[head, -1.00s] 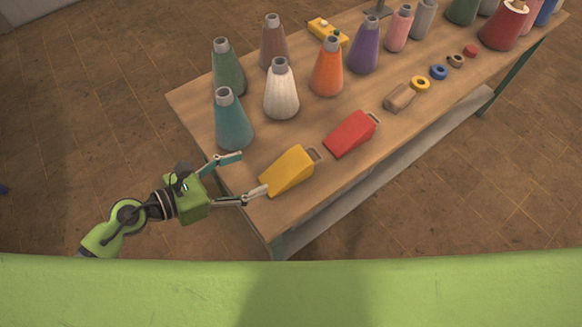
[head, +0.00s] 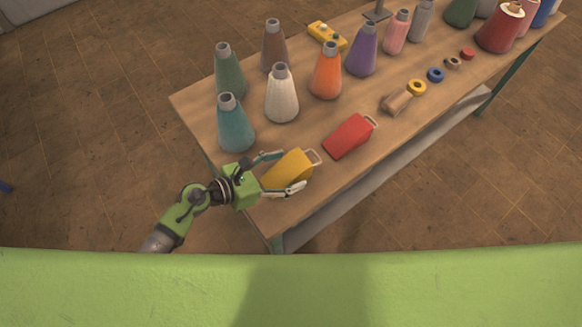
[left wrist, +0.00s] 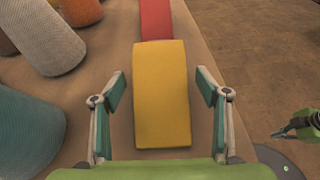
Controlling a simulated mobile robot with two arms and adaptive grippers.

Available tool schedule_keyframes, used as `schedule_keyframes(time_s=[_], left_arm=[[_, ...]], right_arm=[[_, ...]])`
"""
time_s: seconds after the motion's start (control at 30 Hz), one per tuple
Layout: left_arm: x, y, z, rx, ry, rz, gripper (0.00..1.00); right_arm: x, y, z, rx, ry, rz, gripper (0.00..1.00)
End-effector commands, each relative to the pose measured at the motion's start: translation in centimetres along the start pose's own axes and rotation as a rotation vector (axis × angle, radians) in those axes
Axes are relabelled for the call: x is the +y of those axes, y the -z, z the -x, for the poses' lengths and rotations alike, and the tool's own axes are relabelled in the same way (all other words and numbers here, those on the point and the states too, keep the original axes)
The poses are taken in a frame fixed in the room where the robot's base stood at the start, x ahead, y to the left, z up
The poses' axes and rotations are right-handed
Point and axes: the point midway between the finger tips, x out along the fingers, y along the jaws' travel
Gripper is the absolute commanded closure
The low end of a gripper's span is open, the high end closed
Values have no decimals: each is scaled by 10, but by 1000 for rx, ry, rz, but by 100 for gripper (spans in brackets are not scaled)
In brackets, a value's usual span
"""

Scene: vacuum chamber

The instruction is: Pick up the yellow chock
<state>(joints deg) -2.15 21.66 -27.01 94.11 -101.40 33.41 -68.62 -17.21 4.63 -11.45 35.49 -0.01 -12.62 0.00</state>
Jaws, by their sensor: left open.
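The yellow chock (head: 289,168) is a wedge with a grey handle loop, lying on the table near its front left end. In the left wrist view the chock (left wrist: 162,92) lies between the two fingers, with a gap on each side. My left gripper (head: 283,172) is open around the chock, one finger along each side. In the left wrist view the open left gripper (left wrist: 162,90) is empty. Part of a green arm shows at the right edge of the left wrist view; its gripper's state is unclear. My right gripper does not show in the head view.
A red chock (head: 349,136) lies just beyond the yellow one on the wooden table (head: 330,189). A teal cone (head: 234,125) stands close to the left gripper, with several other cones behind. A brown block (head: 396,102) and several rings lie farther right.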

Motion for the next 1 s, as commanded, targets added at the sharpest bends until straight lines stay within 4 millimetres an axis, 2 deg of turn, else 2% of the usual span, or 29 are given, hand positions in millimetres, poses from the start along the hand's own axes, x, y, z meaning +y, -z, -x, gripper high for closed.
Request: schedule_keyframes(time_s=[0.13,0.4,0.47,0.6,0.63,1.0], left_arm=[[0,-1,-16,-1,-1,1,32],[0,1,-19,1,-1,-1,32],[0,1,-19,1,-1,-1,45],[0,1,-19,1,-1,-1,81],[0,1,-19,1,-1,-1,85],[1,-4,-17,-2,-2,-2,85]], right_arm=[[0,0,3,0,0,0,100],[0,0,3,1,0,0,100],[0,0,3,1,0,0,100],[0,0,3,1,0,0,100],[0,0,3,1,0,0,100],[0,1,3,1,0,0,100]])
